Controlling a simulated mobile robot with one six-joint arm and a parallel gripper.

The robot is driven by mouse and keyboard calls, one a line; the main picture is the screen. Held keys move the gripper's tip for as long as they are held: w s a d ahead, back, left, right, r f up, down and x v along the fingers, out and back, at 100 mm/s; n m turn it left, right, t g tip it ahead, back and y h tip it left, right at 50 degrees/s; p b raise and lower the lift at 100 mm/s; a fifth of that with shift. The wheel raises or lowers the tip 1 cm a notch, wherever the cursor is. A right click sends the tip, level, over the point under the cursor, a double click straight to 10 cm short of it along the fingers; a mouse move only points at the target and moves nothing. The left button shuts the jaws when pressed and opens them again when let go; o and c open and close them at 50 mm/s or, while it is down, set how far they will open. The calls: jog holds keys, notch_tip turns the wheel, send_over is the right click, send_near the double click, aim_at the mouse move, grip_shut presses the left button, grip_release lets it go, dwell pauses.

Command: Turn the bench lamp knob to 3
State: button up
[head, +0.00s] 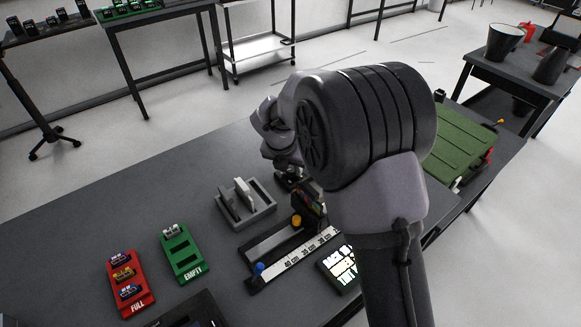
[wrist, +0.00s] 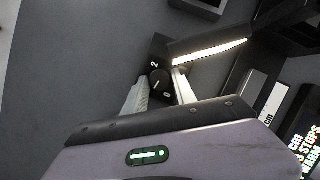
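In the wrist view the bench lamp (wrist: 208,50) has a bright light bar and a dark base. Its round black knob (wrist: 158,80) carries a pale pointer mark, and a white "2" shows on the base just above it. My gripper (wrist: 162,76) is open, with one pale finger on either side of the knob. The left finger is very close to the knob; I cannot tell whether it touches. A small gap shows at the right finger. In the head view my arm hides most of the gripper and the knob.
A green case (head: 458,140) is at the right. The bench's back left is clear.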

grip_shut()
jog(key=shift+r+p, duration=0.1)
jog(key=shift+p, duration=0.35)
